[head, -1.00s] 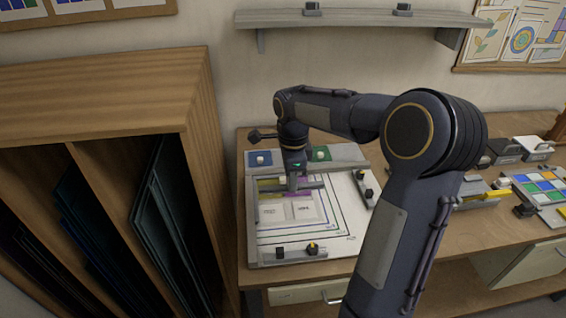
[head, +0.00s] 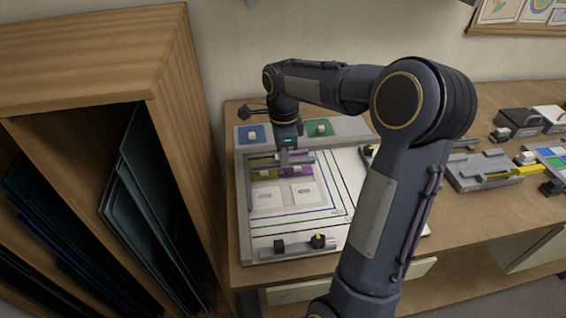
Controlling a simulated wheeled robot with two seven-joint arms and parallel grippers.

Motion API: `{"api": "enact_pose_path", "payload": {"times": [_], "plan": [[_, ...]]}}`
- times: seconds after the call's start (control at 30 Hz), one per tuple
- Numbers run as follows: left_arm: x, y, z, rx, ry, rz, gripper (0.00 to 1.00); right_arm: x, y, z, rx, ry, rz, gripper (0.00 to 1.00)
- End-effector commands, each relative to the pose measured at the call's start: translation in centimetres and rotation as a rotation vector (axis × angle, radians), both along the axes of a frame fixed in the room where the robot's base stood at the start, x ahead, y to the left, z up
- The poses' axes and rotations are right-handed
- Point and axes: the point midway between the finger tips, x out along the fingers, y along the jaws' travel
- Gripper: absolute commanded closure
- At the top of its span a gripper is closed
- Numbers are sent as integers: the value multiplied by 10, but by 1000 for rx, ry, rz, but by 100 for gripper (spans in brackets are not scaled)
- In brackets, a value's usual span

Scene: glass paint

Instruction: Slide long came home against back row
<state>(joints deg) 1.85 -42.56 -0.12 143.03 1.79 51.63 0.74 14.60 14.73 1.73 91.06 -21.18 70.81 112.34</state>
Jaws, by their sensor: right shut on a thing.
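My right gripper (head: 287,160) reaches down over the white work board (head: 345,185). It is shut on a slim grey bar, the long came (head: 304,160), which runs left to right. The back row holds an olive-yellow piece (head: 265,174) and a purple piece (head: 299,172) side by side. The came lies along the far side of these pieces as I see it. The gripper hides part of it, and I cannot tell whether it touches them. Two pale square pieces (head: 265,198) sit in front. My left gripper is not in view.
Blue (head: 250,135) and green (head: 318,128) pads stand behind the board. A wooden rack of glass sheets (head: 150,60) is close on the left.

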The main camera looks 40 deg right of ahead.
Motion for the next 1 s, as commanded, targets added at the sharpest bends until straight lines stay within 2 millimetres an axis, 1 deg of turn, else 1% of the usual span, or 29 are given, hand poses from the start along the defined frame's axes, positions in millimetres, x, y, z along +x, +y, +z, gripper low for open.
{"api": "enact_pose_path", "payload": {"times": [0.03,0.23,0.37,0.7,0.87,1.0], "plan": [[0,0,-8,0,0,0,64,0,0,-8,0,-2,0,100],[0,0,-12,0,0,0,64,0,0,-12,0,-1,0,100],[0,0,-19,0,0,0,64,0,0,-20,0,-1,0,100],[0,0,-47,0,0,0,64,0,0,-52,0,-1,0,100],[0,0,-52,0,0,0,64,0,0,-61,0,-1,1,100],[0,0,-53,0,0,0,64,0,0,-63,0,-1,0,100]]}}
